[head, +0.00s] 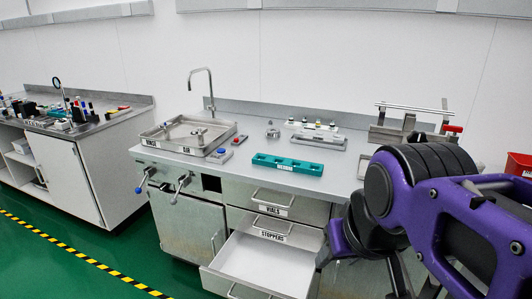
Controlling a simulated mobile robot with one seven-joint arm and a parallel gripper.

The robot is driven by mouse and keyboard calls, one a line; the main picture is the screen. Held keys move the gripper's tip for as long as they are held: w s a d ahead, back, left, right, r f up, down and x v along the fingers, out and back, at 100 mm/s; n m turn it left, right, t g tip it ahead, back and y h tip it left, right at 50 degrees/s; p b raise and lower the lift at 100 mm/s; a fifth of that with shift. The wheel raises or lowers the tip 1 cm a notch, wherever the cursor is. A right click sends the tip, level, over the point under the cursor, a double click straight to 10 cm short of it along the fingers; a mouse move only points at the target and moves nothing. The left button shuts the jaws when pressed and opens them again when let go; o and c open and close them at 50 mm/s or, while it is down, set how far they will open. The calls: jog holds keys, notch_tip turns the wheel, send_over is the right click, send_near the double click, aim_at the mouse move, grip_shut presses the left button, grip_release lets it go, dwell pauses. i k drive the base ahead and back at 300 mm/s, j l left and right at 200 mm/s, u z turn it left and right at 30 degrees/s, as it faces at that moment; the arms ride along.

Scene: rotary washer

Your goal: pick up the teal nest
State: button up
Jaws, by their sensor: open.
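The teal nest (287,164) is a long, low block with several round recesses in its top and a white label on its front. It lies flat on the steel worktop near its front edge, above the drawers. My gripper (360,272) hangs low at the right, in front of the cabinet and well away from the nest. Its dark fingers are apart with nothing seen between them. My purple and black arm covers much of it and the right part of the bench.
The stoppers drawer (262,262) stands pulled out and empty below the nest. A grey rack (318,138) stands behind. A steel fixture (405,125) is at right.

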aim_at(266, 161)
jog(key=j+u, duration=0.45)
jog(key=u, duration=0.2)
jog(key=i+j+u, duration=0.6)
jog(key=i+j, duration=0.25)
jog(key=i, duration=0.15)
jog(key=i+j+u, duration=0.1)
jog(key=i+j, duration=0.15)
jog(key=i, duration=0.15)
jog(key=i+z, duration=0.2)
jog(key=z, duration=0.2)
jog(key=i+z, duration=0.2)
jog(key=z, duration=0.15)
jog(key=i+j+z, duration=0.15)
jog(key=z, duration=0.25)
jog(key=i+z, duration=0.15)
jog(key=z, duration=0.3)
jog(key=i+j+z, duration=0.1)
jog(key=z, duration=0.35)
jog(key=i+j+z, duration=0.15)
jog(key=z, duration=0.3)
jog(key=j+z, duration=0.2)
jog(key=z, duration=0.25)
jog(key=i+j+z, duration=0.1)
jog(key=z, duration=0.35)
jog(key=j, duration=0.1)
